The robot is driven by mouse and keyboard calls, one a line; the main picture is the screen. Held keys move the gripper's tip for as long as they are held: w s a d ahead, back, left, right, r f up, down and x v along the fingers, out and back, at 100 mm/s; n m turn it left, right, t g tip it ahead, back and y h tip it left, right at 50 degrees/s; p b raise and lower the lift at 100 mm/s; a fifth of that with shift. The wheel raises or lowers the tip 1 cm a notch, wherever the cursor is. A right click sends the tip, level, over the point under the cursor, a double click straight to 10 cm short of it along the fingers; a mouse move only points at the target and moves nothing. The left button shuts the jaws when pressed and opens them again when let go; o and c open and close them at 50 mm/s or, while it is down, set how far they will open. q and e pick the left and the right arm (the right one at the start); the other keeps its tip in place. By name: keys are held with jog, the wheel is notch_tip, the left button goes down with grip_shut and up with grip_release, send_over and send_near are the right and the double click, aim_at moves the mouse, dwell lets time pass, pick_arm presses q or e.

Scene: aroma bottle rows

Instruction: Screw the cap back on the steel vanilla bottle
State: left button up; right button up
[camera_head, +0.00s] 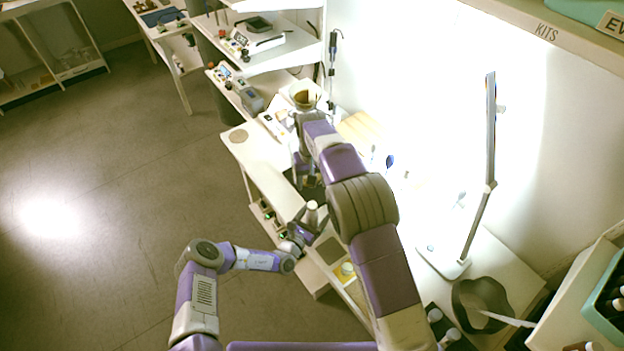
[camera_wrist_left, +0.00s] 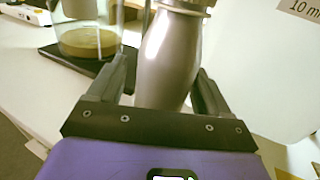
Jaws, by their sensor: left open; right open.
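A grey steel bottle (camera_wrist_left: 168,60) stands between the two fingers of my left gripper (camera_wrist_left: 158,85) in the left wrist view. The jaws are open around its body, and its top is cut off by the frame edge. In the head view the bottle (camera_head: 312,212) shows small beside my left gripper (camera_head: 301,230). My right gripper (camera_head: 303,172) is open above the bench, farther back than the bottle, and partly hidden by my right arm. I cannot pick out the cap for certain, nor read a label on the bottle.
A glass vessel with yellowish liquid (camera_wrist_left: 88,38) stands on a black plate (camera_wrist_left: 95,72) behind the bottle. A pale card (camera_wrist_left: 290,60) is at right. A yellow mat (camera_head: 348,281) with a small pale item (camera_head: 347,268) lies nearer. A lamp (camera_head: 480,220) stands at right.

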aim_at(309, 224)
pick_arm(q)
jog(key=p+v, duration=0.1)
jog(key=v, duration=0.6)
jog(key=shift+s+a, duration=0.1)
jog(key=shift+s, duration=0.2)
